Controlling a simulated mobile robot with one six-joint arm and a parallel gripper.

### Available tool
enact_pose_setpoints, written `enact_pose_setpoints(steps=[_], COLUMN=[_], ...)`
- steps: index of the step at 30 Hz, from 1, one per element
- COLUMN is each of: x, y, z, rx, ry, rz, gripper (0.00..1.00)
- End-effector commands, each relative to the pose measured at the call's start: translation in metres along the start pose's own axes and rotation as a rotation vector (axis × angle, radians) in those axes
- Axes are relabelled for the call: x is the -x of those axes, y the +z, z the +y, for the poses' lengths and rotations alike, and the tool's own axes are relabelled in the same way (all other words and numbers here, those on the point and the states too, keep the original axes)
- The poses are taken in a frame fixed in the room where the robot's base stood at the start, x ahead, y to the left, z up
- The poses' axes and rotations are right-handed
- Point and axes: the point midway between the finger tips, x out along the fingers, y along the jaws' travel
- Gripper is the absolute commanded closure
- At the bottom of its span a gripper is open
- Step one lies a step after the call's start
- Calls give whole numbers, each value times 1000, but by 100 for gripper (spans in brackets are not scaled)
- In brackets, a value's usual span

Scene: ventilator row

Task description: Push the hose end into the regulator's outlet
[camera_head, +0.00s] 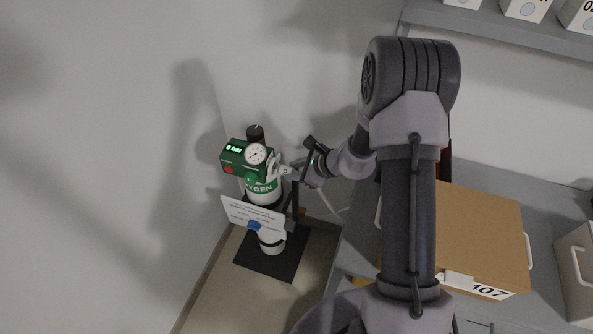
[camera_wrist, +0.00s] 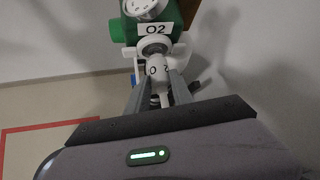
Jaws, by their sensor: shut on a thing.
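The green regulator (camera_head: 236,160) sits on top of the oxygen cylinder (camera_head: 264,190). It has a round gauge and a display reading 0 bar. In the wrist view the regulator (camera_wrist: 174,29) is at the top, with an O2 label above its pale, ring-shaped outlet (camera_wrist: 153,45). My gripper (camera_wrist: 159,88) is shut on the white hose end (camera_wrist: 157,72), which points at the outlet and looks close to or against it. I cannot tell whether it is inside. In the head view my gripper (camera_head: 287,172) is just right of the regulator; the hose end is hard to make out there.
A white sign (camera_head: 250,213) hangs in front of the cylinder, which stands on a black base (camera_head: 262,262) near the wall. A grey counter (camera_head: 355,240) with a brown-topped box (camera_head: 485,230) is at the right. A shelf (camera_head: 500,35) runs above it.

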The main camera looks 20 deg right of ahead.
Motion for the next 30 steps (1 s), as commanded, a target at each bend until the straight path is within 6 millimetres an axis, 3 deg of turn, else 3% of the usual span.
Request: enact_pose_setpoints(steps=[30], x=[-8], y=[10], z=[0], rx=[0], ry=[0], rz=[-2], gripper=[100])
